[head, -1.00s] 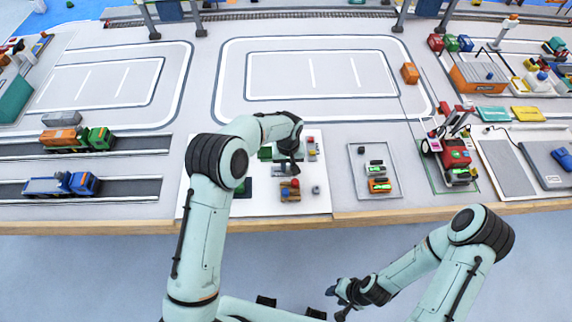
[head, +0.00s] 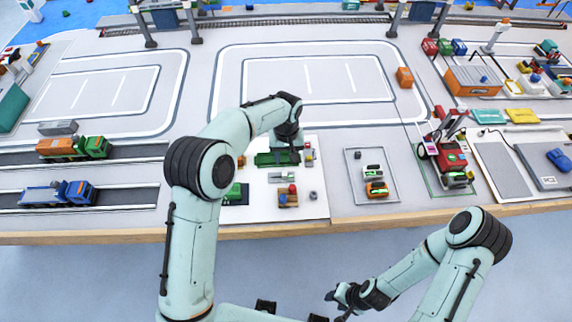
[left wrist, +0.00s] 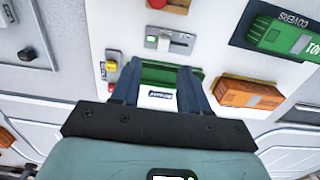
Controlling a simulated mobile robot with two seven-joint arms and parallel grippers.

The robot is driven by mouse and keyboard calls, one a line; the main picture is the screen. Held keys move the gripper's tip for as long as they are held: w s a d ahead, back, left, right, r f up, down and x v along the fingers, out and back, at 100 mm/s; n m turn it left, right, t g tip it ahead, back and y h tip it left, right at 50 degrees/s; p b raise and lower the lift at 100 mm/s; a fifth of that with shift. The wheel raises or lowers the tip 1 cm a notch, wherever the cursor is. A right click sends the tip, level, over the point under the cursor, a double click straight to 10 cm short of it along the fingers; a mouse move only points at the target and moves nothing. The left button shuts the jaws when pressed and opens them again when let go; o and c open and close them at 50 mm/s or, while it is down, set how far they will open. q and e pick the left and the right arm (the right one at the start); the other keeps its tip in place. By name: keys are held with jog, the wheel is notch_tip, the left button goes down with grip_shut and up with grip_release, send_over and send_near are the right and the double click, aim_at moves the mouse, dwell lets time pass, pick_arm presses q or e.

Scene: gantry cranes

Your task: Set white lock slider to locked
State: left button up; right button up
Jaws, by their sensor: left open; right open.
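A small grey plate with a pale slider piece and a green patch lies on the white board; it shows in the left wrist view as the lock slider (left wrist: 166,40) and in the head view (head: 281,177). I cannot tell its slider's exact setting. My left gripper (head: 289,146) is over the back of the board, at the green holder (head: 277,159). In the left wrist view my left gripper (left wrist: 160,88) is open, its fingers either side of a white label on that holder, apart from the slider. My right gripper (head: 341,297) is open, in front of the table.
A red knob on a wooden block (head: 288,197) stands in front of the slider. A grey panel with yellow and red parts (left wrist: 110,68) is beside it. An orange container (left wrist: 250,93) and a green container (left wrist: 282,36) lie close by on the board.

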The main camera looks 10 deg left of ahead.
pick_arm(q)
notch_tip(320, 180, up, 4)
jog(key=shift+r, duration=0.1)
dwell(0.6)
